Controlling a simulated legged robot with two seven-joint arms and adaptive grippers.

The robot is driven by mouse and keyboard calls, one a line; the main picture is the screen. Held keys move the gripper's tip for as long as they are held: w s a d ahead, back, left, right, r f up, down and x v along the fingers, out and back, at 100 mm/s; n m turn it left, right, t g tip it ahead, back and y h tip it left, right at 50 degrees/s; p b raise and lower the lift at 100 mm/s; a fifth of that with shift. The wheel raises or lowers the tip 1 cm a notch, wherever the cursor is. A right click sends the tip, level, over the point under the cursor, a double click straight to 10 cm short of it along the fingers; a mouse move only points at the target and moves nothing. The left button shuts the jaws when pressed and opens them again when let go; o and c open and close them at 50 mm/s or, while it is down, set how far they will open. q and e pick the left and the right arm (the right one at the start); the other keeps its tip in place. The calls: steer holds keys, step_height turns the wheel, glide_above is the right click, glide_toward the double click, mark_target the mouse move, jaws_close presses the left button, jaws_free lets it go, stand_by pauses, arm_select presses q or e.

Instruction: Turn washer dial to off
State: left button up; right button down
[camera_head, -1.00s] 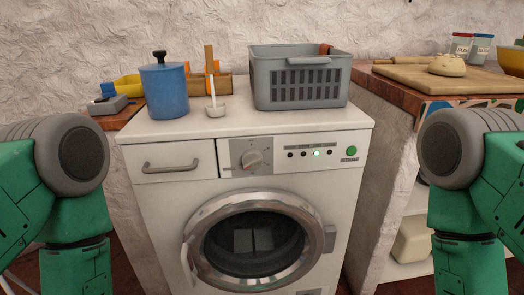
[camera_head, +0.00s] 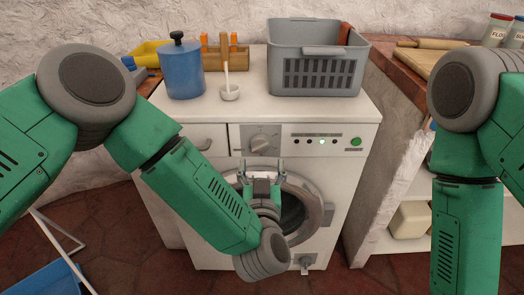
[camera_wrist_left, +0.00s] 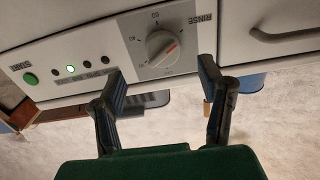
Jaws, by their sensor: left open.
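The washer (camera_head: 358,165) is white. Its round grey dial (camera_head: 264,143) sits on a grey panel, beside a row of small lights with one lit green. In the left wrist view the dial (camera_wrist_left: 162,47) appears upside down, with a red pointer mark and printed labels around it, one reading RINSE. My left gripper (camera_head: 262,171) is just below the dial in front of the washer. In the left wrist view its two fingers (camera_wrist_left: 163,86) are spread apart and empty, with the dial beyond them, apart from it. My right gripper is out of view.
A green button (camera_head: 356,142) is right of the lights. A wooden counter (camera_head: 400,72) with a shelf below stands right.

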mark_target(261, 150)
arm_select(q)
steer(key=w+b, duration=0.1)
steer(key=w, duration=0.5)
steer(key=shift+w+a, duration=0.15)
steer(key=shift+w, duration=0.25)
steer(key=c, duration=1.1)
